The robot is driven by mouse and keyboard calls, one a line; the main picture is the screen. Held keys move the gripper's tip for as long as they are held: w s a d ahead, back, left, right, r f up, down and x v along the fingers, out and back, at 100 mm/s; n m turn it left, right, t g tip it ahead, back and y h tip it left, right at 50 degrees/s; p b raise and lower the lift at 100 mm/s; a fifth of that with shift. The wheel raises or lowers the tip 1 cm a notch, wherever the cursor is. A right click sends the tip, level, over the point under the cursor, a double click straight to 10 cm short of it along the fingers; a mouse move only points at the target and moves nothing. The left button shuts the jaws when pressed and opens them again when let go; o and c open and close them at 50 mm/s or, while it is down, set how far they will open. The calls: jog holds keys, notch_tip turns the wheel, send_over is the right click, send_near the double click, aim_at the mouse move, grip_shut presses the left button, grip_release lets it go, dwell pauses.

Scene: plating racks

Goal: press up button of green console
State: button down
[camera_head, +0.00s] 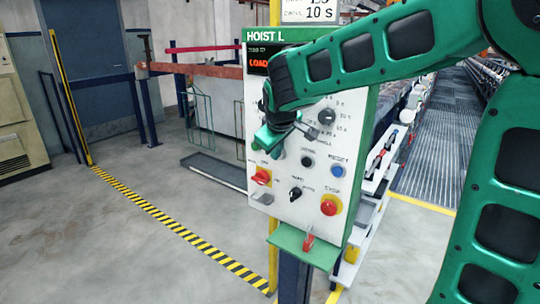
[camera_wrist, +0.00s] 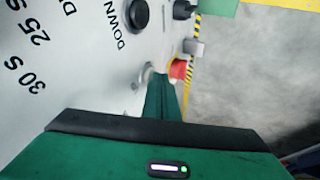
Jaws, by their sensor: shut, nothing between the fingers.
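The console (camera_head: 318,200) headed "HOIST L" has a white sloping face and green trim, and stands at the middle of the head view. My gripper (camera_head: 277,143) is in front of its left half, below the display. In the wrist view its green fingers (camera_wrist: 160,82) are together and empty, tips close to the panel; I cannot tell whether they touch it. A pale round rim (camera_wrist: 147,72) shows beside the tips, mostly hidden. No "UP" label is readable. The black button (camera_wrist: 137,14) labelled "DOWN" is clear in the wrist view, and in the head view (camera_head: 307,160).
Near the fingers are a red switch (camera_head: 262,177), a blue button (camera_head: 337,171), a black selector (camera_head: 295,194) and a red stop button (camera_head: 329,205). The timer dial (camera_head: 326,116) is above right. A yellow-black floor stripe (camera_head: 165,218) runs left of the console over open floor.

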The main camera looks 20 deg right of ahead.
jog(key=shift+w+d+r, duration=0.1)
jog(key=shift+w+d, duration=0.2)
jog(key=shift+d, duration=0.2)
jog(key=shift+w+d, duration=0.25)
jog(key=shift+d, duration=0.2)
jog(key=s+a+r, duration=0.5)
jog(key=s+r, duration=0.2)
jog(key=s, duration=0.1)
jog(key=shift+a+r, duration=0.4)
jog(key=shift+s, duration=0.1)
